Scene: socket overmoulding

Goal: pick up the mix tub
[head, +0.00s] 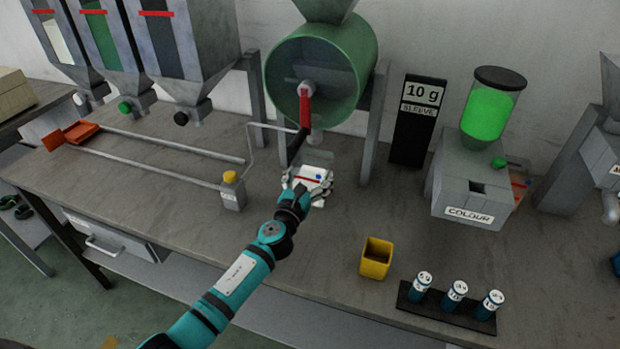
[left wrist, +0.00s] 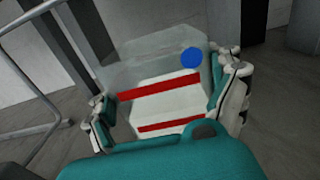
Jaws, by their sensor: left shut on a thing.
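The mix tub (head: 316,174) is a pale, see-through box with a red line and a blue dot. It stands under the spout of the green drum mixer (head: 322,75). My left gripper (head: 308,186) is shut on the tub from the front. In the left wrist view the tub (left wrist: 160,75) shows two red lines and a blue dot, with a finger of my left gripper (left wrist: 168,105) on either side. White contents seem to show through its wall. I cannot tell whether its base touches the bench. My right gripper is in neither view.
On the bench (head: 240,145), a yellow cup (head: 376,258) and a rack (head: 445,309) with several blue vials stand at the front right. The COLOUR unit (head: 470,185) and a black "10 g" sign (head: 417,122) stand right of the mixer. Metal rails (head: 165,140) lie left.

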